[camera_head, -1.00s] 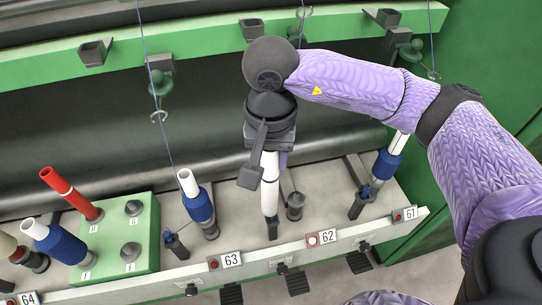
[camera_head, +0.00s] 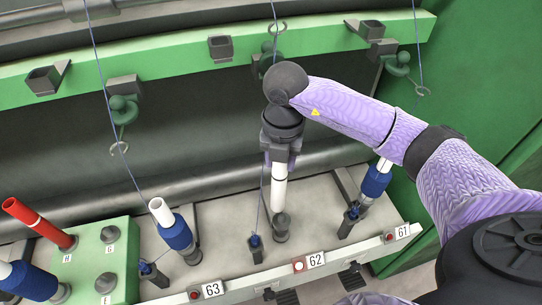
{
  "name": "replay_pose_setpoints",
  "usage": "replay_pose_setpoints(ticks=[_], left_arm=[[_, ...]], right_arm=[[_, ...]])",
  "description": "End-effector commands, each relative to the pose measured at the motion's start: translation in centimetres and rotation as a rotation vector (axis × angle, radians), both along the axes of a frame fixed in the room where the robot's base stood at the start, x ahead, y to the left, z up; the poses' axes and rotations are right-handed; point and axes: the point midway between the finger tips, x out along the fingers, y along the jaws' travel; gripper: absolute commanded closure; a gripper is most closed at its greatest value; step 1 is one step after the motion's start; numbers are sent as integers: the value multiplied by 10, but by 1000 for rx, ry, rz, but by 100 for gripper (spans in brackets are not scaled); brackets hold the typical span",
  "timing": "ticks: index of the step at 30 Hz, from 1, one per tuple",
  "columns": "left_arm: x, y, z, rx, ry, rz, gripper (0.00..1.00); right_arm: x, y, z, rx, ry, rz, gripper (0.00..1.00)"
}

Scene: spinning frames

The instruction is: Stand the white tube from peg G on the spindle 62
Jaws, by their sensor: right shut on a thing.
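My right gripper (camera_head: 279,160) points down and is shut on the white tube (camera_head: 279,190), which hangs upright below it. The tube's lower end is at the top of the dark spindle 62 (camera_head: 281,232), behind the label 62. I cannot tell whether the tube is around the spindle or just above it. Peg G (camera_head: 109,235) on the green block (camera_head: 122,262) is bare. My left gripper is not in view.
A red tube (camera_head: 38,224) stands on peg H. A small dark-blue holder (camera_head: 256,248) with a thread is left of spindle 62. A green rail (camera_head: 200,58) with hooks runs behind.

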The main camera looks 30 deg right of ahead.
Motion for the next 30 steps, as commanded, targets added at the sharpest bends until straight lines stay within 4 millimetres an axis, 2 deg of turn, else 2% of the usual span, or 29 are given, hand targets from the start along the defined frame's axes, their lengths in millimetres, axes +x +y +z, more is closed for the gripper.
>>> replay_pose_setpoints(ticks=[3, 8, 14, 30], left_arm=[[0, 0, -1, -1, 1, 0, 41], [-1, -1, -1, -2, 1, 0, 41], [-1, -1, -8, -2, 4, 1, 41], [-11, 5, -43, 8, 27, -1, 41]], right_arm=[[0, -7, -7, -4, 8, -289, 100], [0, -12, -11, -8, 10, -485, 100], [0, -12, -18, -8, 10, -503, 100], [0, -12, -59, -8, 12, -499, 100]])
